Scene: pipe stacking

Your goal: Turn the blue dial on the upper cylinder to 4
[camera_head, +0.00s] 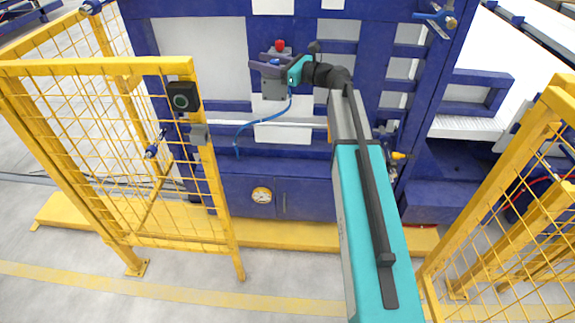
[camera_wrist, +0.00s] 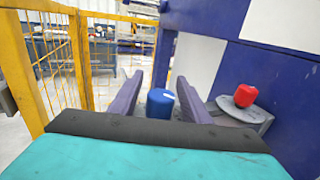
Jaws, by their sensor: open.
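The blue dial (camera_wrist: 160,103) is a short cylinder with a small white mark near its top. In the wrist view it sits between the two purple fingers of my gripper (camera_wrist: 158,97), with a visible gap on each side. My gripper is open. In the head view my gripper (camera_head: 268,63) is in front of the blue machine, and only a bit of the blue dial (camera_head: 275,62) shows between its fingers. No numbers on the dial can be read. The upper cylinder cannot be told apart from the grey fitting.
A red knob (camera_wrist: 245,95) on a grey round base (camera_wrist: 245,114) is right of the dial. A grey box (camera_head: 273,89) is below my gripper. A blue hose (camera_head: 262,120) hangs nearby. Yellow mesh fences stand left (camera_head: 120,68) and right (camera_head: 548,100).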

